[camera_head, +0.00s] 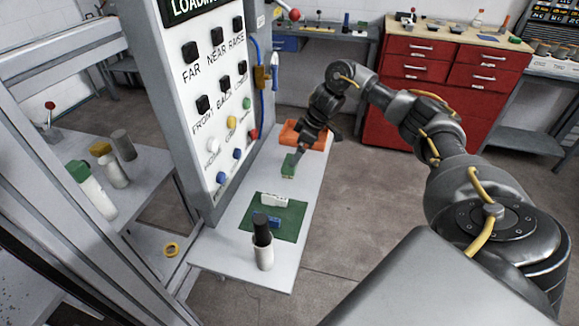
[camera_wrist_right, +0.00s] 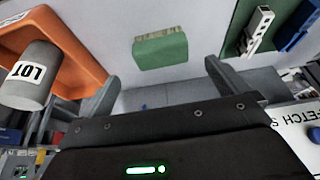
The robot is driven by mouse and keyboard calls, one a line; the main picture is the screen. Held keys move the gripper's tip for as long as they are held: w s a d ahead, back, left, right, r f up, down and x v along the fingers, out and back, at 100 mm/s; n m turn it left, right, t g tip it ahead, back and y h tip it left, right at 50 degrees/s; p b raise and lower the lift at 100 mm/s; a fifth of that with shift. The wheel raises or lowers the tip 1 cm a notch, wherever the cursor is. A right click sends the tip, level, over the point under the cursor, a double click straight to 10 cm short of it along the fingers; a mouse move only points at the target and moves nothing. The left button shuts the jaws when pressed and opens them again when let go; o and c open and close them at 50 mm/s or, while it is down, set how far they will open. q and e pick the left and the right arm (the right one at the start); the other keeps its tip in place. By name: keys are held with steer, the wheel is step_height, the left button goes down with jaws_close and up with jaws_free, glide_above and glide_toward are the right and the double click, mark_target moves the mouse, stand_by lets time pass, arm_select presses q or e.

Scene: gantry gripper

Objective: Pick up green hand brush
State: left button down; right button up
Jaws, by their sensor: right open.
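The green hand brush (camera_head: 289,166) lies on the narrow light-grey shelf below the control panel in the head view. In the right wrist view the brush (camera_wrist_right: 160,50) shows as a green block with a paler green strip along its top edge. My right gripper (camera_wrist_right: 162,76) is open and empty. Its two fingers are spread to either side of the brush in that view, with the brush beyond the tips. In the head view my right gripper (camera_head: 299,151) is close to the brush; whether it touches cannot be told. My left gripper is not in view.
An orange tray (camera_head: 316,136) is just behind the brush, with a grey cylinder marked LOT (camera_wrist_right: 30,75) beside or in it. A green mat (camera_head: 290,224) holds a white piece (camera_head: 274,200) and a blue one.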

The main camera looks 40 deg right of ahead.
mark_target(289, 160)
steer(key=shift+x, duration=1.05)
steer(key=shift+w+a+f, duration=0.1)
steer(key=shift+a+f, duration=0.05)
steer(key=shift+f, duration=0.05)
steer(key=p+x, duration=0.1)
steer(key=x, duration=0.3)
steer(key=shift+f, duration=0.3)
steer(key=c, duration=1)
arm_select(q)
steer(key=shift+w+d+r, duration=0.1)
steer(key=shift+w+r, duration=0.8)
arm_select(e)
steer(key=shift+c, duration=0.2)
steer(key=shift+r, duration=0.15)
steer(key=shift+w+r, duration=0.1)
steer(key=shift+r, duration=0.45)
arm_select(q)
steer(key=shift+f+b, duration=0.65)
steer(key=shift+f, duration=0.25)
arm_select(e)
steer(key=s+a+r, duration=0.2)
steer(key=s+r, duration=0.9)
steer(key=s, duration=0.3)
steer(key=shift+r, duration=0.4)
